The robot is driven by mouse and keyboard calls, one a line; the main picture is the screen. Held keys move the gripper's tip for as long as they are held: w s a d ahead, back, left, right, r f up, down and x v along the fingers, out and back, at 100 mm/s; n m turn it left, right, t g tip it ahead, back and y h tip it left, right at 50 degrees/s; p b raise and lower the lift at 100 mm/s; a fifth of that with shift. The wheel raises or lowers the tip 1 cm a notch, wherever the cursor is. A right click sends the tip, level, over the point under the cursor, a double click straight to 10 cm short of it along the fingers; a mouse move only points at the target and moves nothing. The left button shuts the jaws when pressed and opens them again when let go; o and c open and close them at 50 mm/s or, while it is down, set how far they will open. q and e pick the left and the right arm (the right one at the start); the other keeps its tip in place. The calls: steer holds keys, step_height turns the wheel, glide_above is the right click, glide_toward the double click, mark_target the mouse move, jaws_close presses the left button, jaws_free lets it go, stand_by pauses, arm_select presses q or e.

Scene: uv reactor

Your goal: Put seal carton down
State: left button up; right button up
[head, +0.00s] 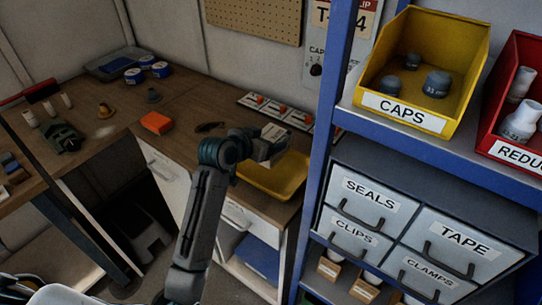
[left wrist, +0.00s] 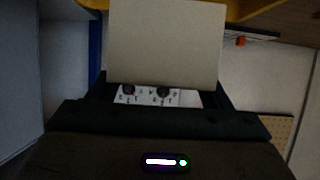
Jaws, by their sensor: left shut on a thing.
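My left gripper (head: 268,148) is shut on the seal carton (head: 275,133), a small pale box that is partly hidden by the gripper. The gripper and carton are over the back part of a yellow tray (head: 262,188) on the wooden bench. I cannot tell whether the carton touches the tray. My right gripper is not in view.
A blue shelf post (head: 335,95) stands close right of my gripper. The shelf holds a yellow CAPS bin (head: 402,122), a red bin (head: 510,150) and labelled drawers (head: 366,190).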

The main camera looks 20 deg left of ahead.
arm_select(q)
steer(key=f, duration=0.2)
steer(key=shift+s+a+f, duration=0.15)
steer(key=shift+s+f, duration=0.2)
steer(key=f+p, duration=0.1)
steer(key=f, duration=0.2)
steer(key=shift+w+f, duration=0.2)
steer(key=shift+f, duration=0.1)
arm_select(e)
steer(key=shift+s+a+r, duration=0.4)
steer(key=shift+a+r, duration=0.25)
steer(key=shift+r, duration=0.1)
arm_select(q)
steer(key=o, duration=1.1)
steer(key=shift+o, duration=0.2)
steer(key=shift+s, duration=0.1)
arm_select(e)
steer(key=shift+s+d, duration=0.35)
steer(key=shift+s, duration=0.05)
